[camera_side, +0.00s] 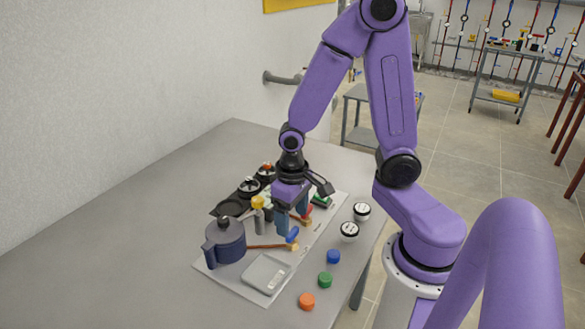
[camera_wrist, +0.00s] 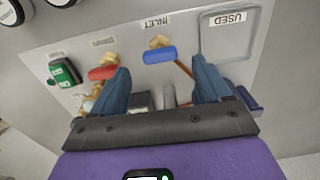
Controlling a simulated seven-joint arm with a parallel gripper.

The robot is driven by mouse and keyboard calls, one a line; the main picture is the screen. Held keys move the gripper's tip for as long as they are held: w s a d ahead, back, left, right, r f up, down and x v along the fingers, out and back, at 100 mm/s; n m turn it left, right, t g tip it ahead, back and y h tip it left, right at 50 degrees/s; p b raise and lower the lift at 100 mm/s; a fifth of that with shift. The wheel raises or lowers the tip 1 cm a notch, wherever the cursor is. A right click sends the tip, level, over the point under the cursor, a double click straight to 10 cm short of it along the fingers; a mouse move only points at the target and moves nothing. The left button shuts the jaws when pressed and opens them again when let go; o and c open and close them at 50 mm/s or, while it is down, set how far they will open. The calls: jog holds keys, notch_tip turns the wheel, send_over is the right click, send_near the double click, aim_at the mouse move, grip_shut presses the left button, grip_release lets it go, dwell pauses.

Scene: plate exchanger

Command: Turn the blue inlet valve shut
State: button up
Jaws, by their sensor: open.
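The blue inlet valve handle (camera_wrist: 160,54) is a short rounded bar on a brass body beside the INLET label, with a copper pipe running from it. In the side view the blue handle (camera_side: 292,234) shows low beside the fingertips. My gripper (camera_side: 292,223) points down over the panel and is open and empty. In the wrist view its two blue fingers (camera_wrist: 161,68) stand apart, with the blue handle between and just beyond their tips. I cannot tell whether a finger touches it.
A red valve handle (camera_wrist: 103,73) and a green item (camera_wrist: 63,72) sit left of the inlet. The USED tray (camera_wrist: 229,35) is at right. A dark lidded pot (camera_side: 225,243), blue cap (camera_side: 333,256), green cap (camera_side: 325,280) and orange cap (camera_side: 307,301) stand around. The left tabletop is clear.

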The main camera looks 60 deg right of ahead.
aim_at(294, 233)
notch_tip(294, 233, up, 14)
jog(key=shift+f, duration=0.2)
dwell(0.4)
jog(key=s+a+f+n, duration=0.1)
jog(key=s+a+n, duration=0.1)
jog(key=s+n, duration=0.4)
jog(key=s+a+f+n, duration=0.2)
jog(key=s+n, duration=0.4)
jog(key=s, duration=0.1)
jog(key=shift+a+f+n, duration=0.15)
jog(key=shift+f+n, duration=0.15)
jog(key=shift+n, duration=0.1)
jog(key=shift+w, duration=0.1)
dwell(1.2)
